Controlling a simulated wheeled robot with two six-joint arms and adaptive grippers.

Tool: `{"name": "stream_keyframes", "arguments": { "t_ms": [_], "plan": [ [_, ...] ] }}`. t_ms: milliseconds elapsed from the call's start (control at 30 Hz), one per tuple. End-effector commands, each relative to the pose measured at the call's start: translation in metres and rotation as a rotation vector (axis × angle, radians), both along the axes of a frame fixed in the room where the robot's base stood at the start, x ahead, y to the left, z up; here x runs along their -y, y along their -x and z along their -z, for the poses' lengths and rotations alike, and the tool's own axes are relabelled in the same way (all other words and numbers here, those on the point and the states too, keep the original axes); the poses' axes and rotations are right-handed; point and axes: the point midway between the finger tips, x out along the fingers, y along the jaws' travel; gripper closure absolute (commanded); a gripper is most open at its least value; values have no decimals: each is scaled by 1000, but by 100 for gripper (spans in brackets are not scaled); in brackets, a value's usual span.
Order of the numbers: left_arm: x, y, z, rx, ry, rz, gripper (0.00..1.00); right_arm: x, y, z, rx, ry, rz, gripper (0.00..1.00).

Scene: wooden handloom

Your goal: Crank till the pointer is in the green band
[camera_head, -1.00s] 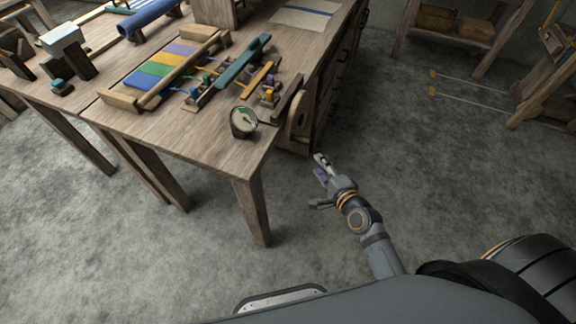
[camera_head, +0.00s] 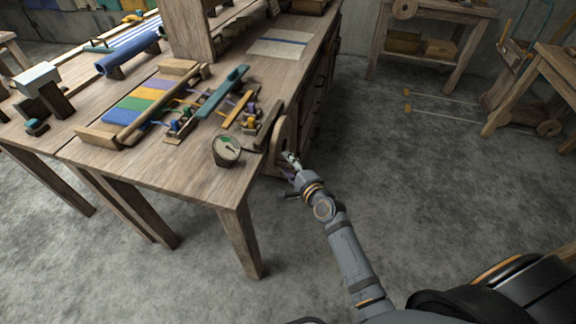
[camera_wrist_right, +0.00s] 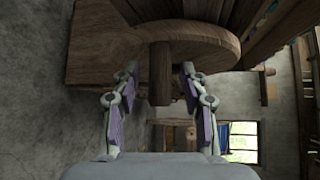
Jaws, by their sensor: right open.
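The gauge with the pointer (camera_head: 227,149) stands on the near right corner of the wooden table. Its dial has a green part, but the pointer's exact place is too small to tell. The crank is a wooden wheel (camera_head: 282,138) on the table's right side. In the right wrist view the wheel's disc (camera_wrist_right: 200,45) fills the top, and its peg handle (camera_wrist_right: 160,75) points toward me. My right gripper (camera_head: 291,160) is beside the wheel. In the wrist view its open fingers (camera_wrist_right: 155,90) stand on either side of the peg, with gaps. My left gripper is not in view.
The table (camera_head: 190,180) also bears a small loom with a striped cloth (camera_head: 145,104) and a blue roll (camera_head: 128,55). A shelf (camera_head: 430,45) stands at the back right. The floor (camera_head: 400,170) right of the table is mostly clear.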

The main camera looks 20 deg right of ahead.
Motion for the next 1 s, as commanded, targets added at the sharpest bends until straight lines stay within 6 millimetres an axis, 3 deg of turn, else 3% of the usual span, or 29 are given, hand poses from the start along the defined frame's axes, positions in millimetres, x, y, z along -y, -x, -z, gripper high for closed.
{"name": "stream_keyframes", "arguments": {
  "t_ms": [200,533,1000],
  "plan": [
    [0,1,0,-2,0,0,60,0,0,0,0,0,0,56],
    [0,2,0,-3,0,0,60,0,0,0,0,0,0,100],
    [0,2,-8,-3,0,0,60,0,0,-4,-10,-5,0,100]
  ]
}}
